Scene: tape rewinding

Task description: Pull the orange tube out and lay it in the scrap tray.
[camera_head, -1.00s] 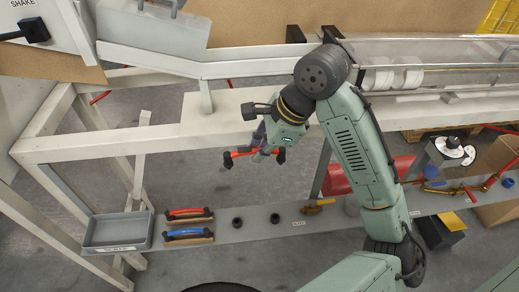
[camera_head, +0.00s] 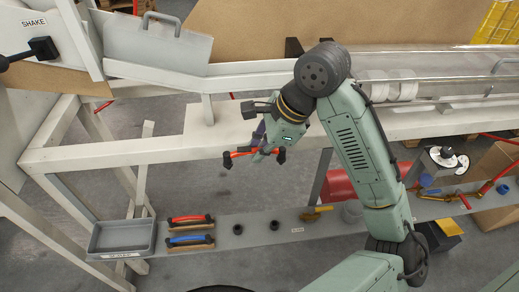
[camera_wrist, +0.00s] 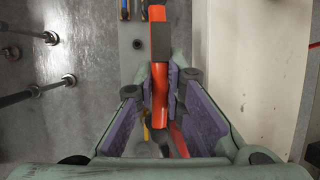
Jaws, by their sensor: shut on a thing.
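The orange tube (camera_head: 241,154) has dark ends and is held crosswise in my gripper (camera_head: 263,151), clear of the bench and above the floor gap. In the wrist view the tube (camera_wrist: 159,88) runs up between the purple finger pads, with a dark sleeve on its upper part. The pads are shut on it. The grey tray (camera_head: 96,240), with a label on its front that is too small to read surely, stands on the low shelf at lower left. It looks empty. My gripper is up and to the right of it in the picture.
A red-handled tool (camera_head: 188,220) and a blue-handled tool (camera_head: 188,240) lie right of the tray. Two black rings (camera_head: 274,225) sit farther along the shelf. The white frame beam (camera_head: 120,153) runs behind my gripper, at left.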

